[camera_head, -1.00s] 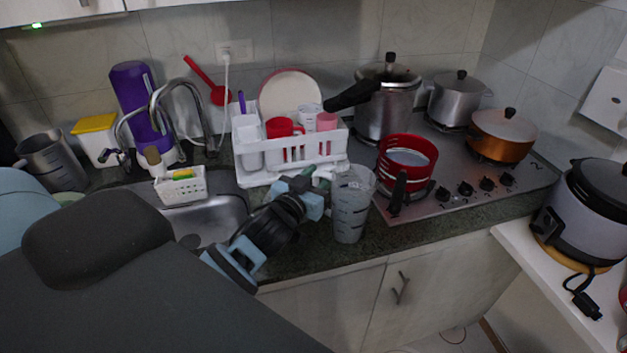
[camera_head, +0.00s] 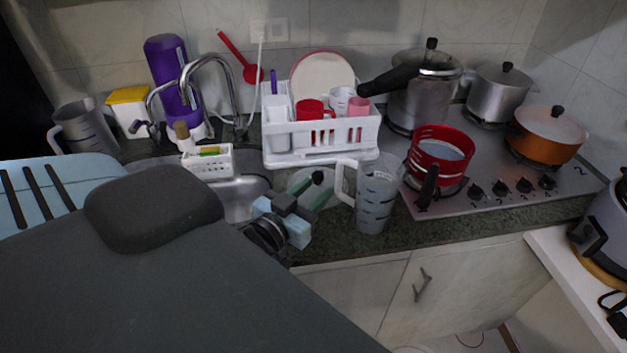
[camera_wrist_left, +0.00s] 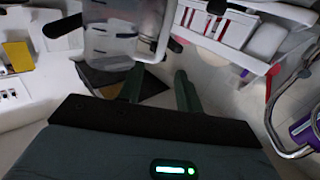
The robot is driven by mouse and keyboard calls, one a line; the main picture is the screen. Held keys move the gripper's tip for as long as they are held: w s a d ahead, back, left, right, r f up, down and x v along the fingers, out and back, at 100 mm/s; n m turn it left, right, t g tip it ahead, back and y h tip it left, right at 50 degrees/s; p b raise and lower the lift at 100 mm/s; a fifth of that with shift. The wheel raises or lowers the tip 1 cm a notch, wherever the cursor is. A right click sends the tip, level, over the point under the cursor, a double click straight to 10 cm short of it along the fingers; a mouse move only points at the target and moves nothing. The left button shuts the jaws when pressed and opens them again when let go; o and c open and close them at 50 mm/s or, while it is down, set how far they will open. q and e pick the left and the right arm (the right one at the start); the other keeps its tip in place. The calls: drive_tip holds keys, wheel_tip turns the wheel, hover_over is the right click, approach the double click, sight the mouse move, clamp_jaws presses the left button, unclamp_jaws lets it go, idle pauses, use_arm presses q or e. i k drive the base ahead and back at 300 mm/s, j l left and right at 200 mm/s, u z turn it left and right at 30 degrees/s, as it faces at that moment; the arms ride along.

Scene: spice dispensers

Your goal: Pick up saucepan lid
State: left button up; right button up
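The lid is not clearly identifiable there. My right gripper is in neither view.
A clear measuring jug (camera_head: 374,205) stands close right of the gripper. The white dish rack (camera_head: 325,140) is behind, the sink (camera_head: 240,200) to the left. A red saucepan (camera_head: 440,152) and several other pots stand on the stove (camera_head: 500,190).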

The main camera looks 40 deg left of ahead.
sight(323, 178)
drive_tip(key=u, duration=1.3)
